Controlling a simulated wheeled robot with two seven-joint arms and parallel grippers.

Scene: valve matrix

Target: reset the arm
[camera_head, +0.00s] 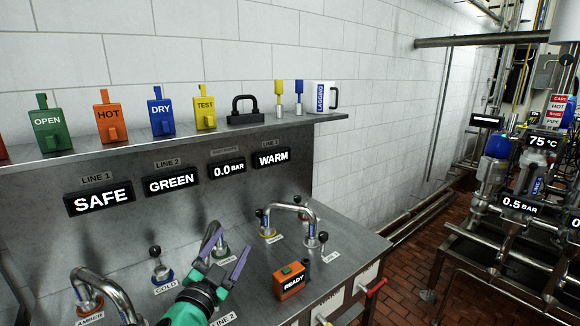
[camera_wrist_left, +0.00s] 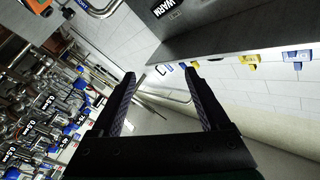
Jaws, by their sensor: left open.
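My left gripper (camera_head: 226,250) reaches in from the bottom of the head view, above the steel bench top. Its two dark fingers are spread apart with nothing between them. In the left wrist view the open fingers (camera_wrist_left: 160,76) show empty too, with white wall and floor beyond them. The green and black wrist hides part of the bench below. The gripper is near the COLD port (camera_head: 163,277) and left of the orange READY box (camera_head: 291,281). My right gripper is not in these views.
A curved steel pipe (camera_head: 292,209) stands on the bench (camera_head: 340,245) at right, another pipe (camera_head: 105,285) at left. A shelf (camera_head: 180,140) above holds coloured tags and a mug (camera_head: 325,97). Pipework (camera_head: 510,200) stands at far right beyond a brick floor (camera_head: 400,280).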

